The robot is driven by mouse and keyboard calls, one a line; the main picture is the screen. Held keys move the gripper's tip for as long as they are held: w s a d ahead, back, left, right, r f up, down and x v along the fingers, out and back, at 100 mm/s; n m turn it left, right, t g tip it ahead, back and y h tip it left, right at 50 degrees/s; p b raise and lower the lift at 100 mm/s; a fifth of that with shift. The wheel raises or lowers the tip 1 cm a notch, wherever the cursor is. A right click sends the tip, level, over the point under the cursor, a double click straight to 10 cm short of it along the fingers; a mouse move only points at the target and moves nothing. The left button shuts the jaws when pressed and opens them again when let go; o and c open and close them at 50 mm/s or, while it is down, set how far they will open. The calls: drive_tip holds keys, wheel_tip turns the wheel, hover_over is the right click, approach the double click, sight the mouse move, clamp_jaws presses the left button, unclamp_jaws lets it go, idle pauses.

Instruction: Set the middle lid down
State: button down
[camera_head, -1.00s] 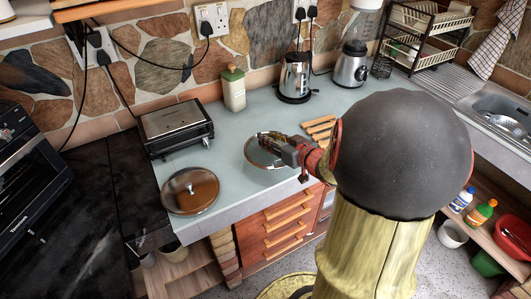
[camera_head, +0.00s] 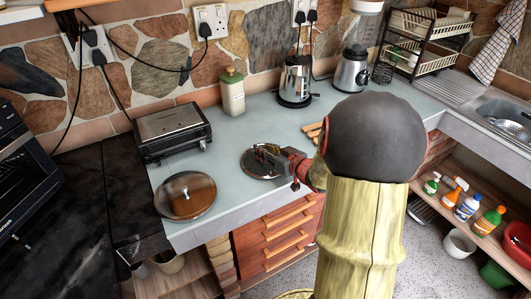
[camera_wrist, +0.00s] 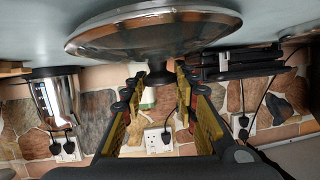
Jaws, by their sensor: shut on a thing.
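A round glass lid with a metal rim (camera_head: 258,165) is in my gripper (camera_head: 274,154), over the middle of the counter in the head view. The wrist view, which is upside down, shows this lid large (camera_wrist: 165,32), with its dark knob between the two fingers of my gripper (camera_wrist: 157,85). The fingers are shut on the knob. The lid is roughly level and very close to the counter top; I cannot tell whether it touches. A second, brownish lid (camera_head: 185,196) lies on the counter to the left, apart from the held one.
A toaster grill (camera_head: 173,132) stands behind the left lid. A green-topped canister (camera_head: 232,95), a metal kettle (camera_head: 295,82) and a blender (camera_head: 352,68) stand along the wall. A wooden slatted rack (camera_head: 312,131) is partly hidden by my arm. Counter in front of the canister is clear.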

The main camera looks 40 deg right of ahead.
drive_tip(key=c, duration=1.4)
unclamp_jaws()
drive_tip(key=p+v, duration=0.4)
drive_tip(key=v, duration=0.8)
drive_tip(key=w+a+r+g+h, duration=0.4)
drive_tip(key=a+r, duration=0.2)
drive_tip(key=r, duration=0.5)
drive_tip(key=s+a+g+y, duration=0.1)
drive_tip(key=s+a, duration=0.3)
drive_tip(key=a, duration=0.4)
drive_tip(key=s+a+n+g+y, duration=0.1)
drive_tip(key=s+a+g+y, duration=0.1)
drive_tip(key=s+a, duration=0.3)
drive_tip(key=s+a+n+g+y, duration=0.1)
drive_tip(key=s+a, duration=0.4)
drive_tip(key=a, duration=0.6)
drive_tip(key=shift+r+y, duration=0.45)
drive_tip(key=shift+y, duration=0.45)
drive_tip(key=shift+s+d, duration=0.1)
